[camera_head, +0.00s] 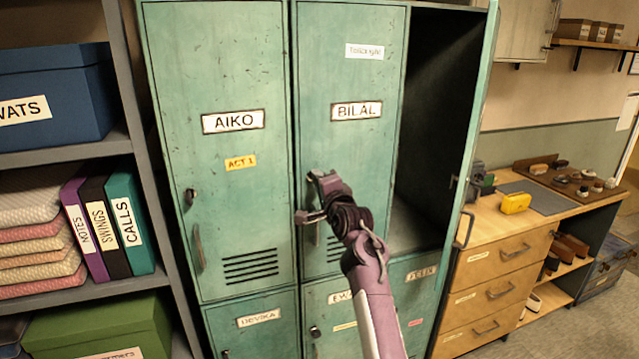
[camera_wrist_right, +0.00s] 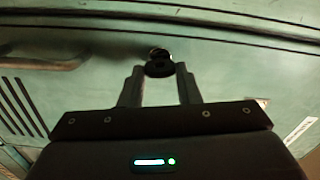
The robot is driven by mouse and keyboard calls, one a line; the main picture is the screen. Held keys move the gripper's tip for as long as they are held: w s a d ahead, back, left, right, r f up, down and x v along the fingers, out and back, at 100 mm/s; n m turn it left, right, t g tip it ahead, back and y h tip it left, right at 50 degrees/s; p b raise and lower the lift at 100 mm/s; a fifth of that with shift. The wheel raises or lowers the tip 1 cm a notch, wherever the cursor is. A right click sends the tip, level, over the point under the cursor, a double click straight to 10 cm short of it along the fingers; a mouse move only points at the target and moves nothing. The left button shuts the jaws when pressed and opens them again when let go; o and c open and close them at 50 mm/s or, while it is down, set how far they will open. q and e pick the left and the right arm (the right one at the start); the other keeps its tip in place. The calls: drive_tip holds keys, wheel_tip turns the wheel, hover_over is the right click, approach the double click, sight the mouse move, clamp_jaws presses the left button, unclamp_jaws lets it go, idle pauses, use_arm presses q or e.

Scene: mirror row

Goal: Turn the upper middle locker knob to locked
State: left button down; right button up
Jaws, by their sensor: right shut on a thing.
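The upper middle locker door (camera_head: 350,120) is green, closed and labelled BILAL. My right gripper (camera_head: 307,197) is at the left edge of this door, beside its handle (camera_head: 314,228). In the right wrist view the dark round knob (camera_wrist_right: 158,66) sits between the two fingertips of my right gripper (camera_wrist_right: 159,75), which is shut on it. The gripper hides the knob in the head view, and I cannot read which way the knob is turned. My left gripper is not in view.
The AIKO locker (camera_head: 225,75) with its own knob (camera_head: 190,196) is closed on the left. The right locker's door (camera_head: 478,110) stands open towards me. A wooden drawer unit (camera_head: 495,285) is at the right, and a shelf (camera_head: 70,155) with boxes and binders at the left.

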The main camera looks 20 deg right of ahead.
drive_tip(key=shift+f+m, duration=0.15)
drive_tip(key=shift+m, duration=0.85)
drive_tip(key=o, duration=1)
